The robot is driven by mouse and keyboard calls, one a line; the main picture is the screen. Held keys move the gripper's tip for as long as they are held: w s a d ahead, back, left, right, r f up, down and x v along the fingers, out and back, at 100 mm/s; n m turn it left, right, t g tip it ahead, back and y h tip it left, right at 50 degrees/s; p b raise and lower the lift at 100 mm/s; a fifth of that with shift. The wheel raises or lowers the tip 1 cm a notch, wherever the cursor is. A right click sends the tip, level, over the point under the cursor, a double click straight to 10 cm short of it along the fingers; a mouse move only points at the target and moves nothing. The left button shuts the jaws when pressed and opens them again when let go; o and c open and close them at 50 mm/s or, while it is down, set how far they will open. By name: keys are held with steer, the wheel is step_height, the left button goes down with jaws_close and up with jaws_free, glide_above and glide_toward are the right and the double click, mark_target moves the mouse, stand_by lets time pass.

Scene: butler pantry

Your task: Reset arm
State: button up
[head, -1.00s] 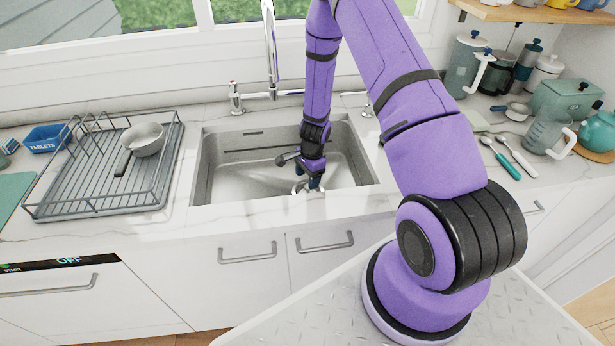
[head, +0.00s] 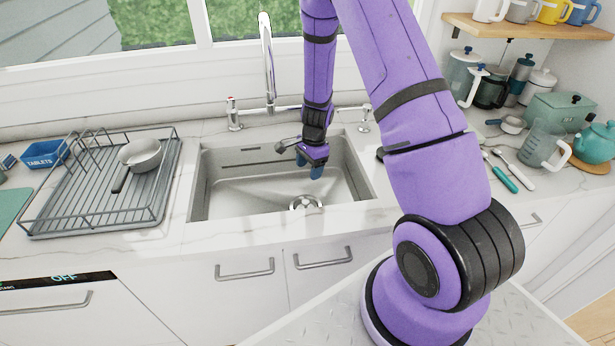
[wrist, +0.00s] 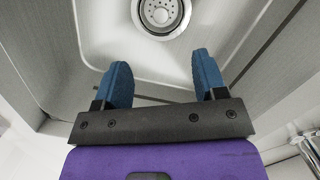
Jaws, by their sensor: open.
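My purple arm reaches over the counter, and my gripper (head: 309,172) hangs above the right part of the steel sink (head: 230,185). In the wrist view my gripper (wrist: 160,82) shows two blue fingertips spread wide apart with nothing between them. The sink drain (wrist: 160,14) lies beyond the fingertips in that view, and it also shows in the head view (head: 305,203) below my gripper. The sink basin looks empty apart from the drain.
A dish rack (head: 70,205) with a small pan (head: 140,154) stands left of the sink. A chrome faucet (head: 267,60) rises behind it. A glass pitcher (head: 540,146), a teal teapot (head: 597,142) and canisters crowd the right counter. A shelf (head: 540,30) with mugs hangs above.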

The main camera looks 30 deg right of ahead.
steer(key=s+a+r+n+t, duration=0.1)
steer(key=s+a+r+n, duration=0.15)
steer(key=r, duration=0.75)
steer(key=s+a+r+n+t, duration=0.1)
steer(key=s+a+r+n, duration=0.15)
steer(key=r, duration=0.65)
steer(key=s+a+r+n, duration=0.2)
steer(key=r+n, duration=0.2)
steer(key=r, duration=0.6)
steer(key=s+a+r+n+t+h, duration=0.1)
steer(key=s+r+n, duration=0.3)
steer(key=s, duration=0.6)
steer(key=s+r+n+t, duration=0.2)
steer(key=s+r+n, duration=0.2)
steer(key=s+r, duration=0.5)
steer(key=shift+s+a+h, duration=0.35)
steer(key=shift+s+h, duration=0.05)
steer(key=shift+s, duration=0.45)
steer(key=shift+r, duration=0.1)
